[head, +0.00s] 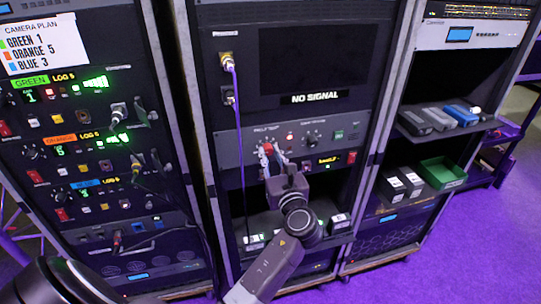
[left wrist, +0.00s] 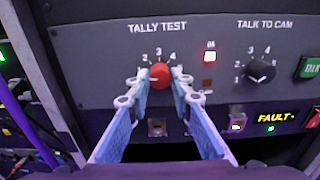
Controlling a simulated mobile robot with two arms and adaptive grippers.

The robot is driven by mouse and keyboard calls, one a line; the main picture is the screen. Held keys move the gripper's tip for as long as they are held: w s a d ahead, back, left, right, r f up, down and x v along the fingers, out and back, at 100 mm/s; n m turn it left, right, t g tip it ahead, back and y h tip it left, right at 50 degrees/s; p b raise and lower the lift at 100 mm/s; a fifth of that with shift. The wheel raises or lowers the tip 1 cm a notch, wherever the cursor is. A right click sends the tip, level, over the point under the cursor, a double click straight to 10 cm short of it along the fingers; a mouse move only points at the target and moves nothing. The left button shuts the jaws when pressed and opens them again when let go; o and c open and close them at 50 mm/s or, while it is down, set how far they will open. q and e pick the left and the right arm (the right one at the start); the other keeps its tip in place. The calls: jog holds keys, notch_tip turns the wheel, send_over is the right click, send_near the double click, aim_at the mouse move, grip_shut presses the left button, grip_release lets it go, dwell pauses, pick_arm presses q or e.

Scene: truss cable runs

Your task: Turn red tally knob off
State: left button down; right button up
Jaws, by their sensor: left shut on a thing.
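The red tally knob (left wrist: 160,75) sits under the TALLY TEST label on the grey panel in the left wrist view. The numbers 2, 3 and 4 show above it; its pointer is hard to make out. My left gripper (left wrist: 159,84) has its blue-padded fingers on either side of the knob and is shut on it. In the head view the knob (head: 267,149) is partly covered by my left gripper (head: 271,157), on the middle rack. A small red-lit indicator (left wrist: 210,57) is right of the knob. My right gripper is not in view.
The black TALK TO CAM knob (left wrist: 260,70) and a green button (left wrist: 309,67) are to the right. A NO SIGNAL screen (head: 318,58) is above the panel.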

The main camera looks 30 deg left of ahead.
pick_arm(q)
jog(key=shift+n, duration=0.3)
jog(key=n+b, duration=0.1)
jog(key=n, duration=0.2)
jog(key=shift+f, duration=0.1)
jog(key=n+b, duration=0.1)
jog(key=n, duration=0.2)
jog(key=shift+n, duration=0.6)
jog(key=c, duration=1.7)
grip_release()
